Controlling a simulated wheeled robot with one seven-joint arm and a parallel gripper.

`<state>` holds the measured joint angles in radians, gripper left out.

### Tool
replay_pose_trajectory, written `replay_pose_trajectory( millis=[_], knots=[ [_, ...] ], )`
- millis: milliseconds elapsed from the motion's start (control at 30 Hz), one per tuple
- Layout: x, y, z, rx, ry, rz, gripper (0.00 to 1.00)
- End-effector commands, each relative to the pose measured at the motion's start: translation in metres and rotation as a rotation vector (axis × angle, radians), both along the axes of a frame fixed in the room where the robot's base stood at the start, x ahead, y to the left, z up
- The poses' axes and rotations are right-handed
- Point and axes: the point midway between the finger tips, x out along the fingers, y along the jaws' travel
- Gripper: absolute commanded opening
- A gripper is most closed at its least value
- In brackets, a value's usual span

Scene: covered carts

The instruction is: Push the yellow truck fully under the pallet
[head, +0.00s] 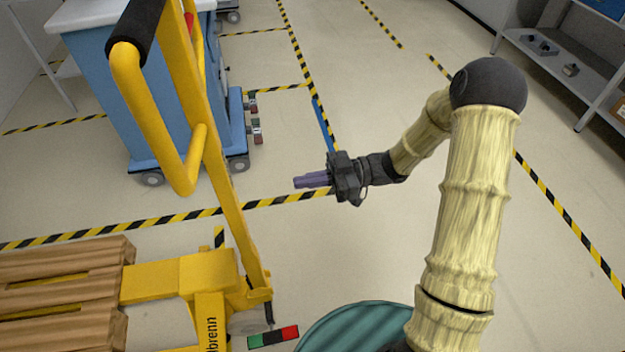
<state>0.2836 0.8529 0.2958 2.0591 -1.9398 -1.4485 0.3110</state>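The yellow pallet truck (207,275) stands at lower left, with its tall handle (160,130) rising toward the upper left and ending in a black grip. A wooden pallet (65,305) lies to its left. Yellow shows between the pallet's slats, and a length of yellow fork stays bare between the pallet and the truck's body. The lower fork is cut by the picture's edge. My gripper (299,180) is to the right of the truck's handle, apart from it, with purple fingers pointing left. The fingers look close together, but their gap cannot be judged from this angle. Nothing shows in them.
A blue cart (150,95) with a white top stands behind the handle. Striped floor tape (285,198) crosses the floor. A grey shelf (570,65) is at the upper right. A red, black and green bar (273,337) lies by the truck's wheel. Floor right of my arm is clear.

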Motion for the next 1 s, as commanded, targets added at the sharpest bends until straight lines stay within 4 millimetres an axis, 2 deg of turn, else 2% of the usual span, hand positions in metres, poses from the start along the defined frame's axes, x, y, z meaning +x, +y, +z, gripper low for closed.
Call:
replay_pose_trajectory(
  millis=[400,533,700,1000],
  knots=[
    [-0.02,0.078,-0.004,-0.001,-0.001,0.004,0.0],
    [-0.025,0.098,0.001,0.0,0.002,0.004,0.0],
    [-0.027,0.109,0.0,-0.001,0.0,0.001,0.0],
    [-0.026,0.109,0.0,-0.001,0.0,0.0,0.0]
  ],
)
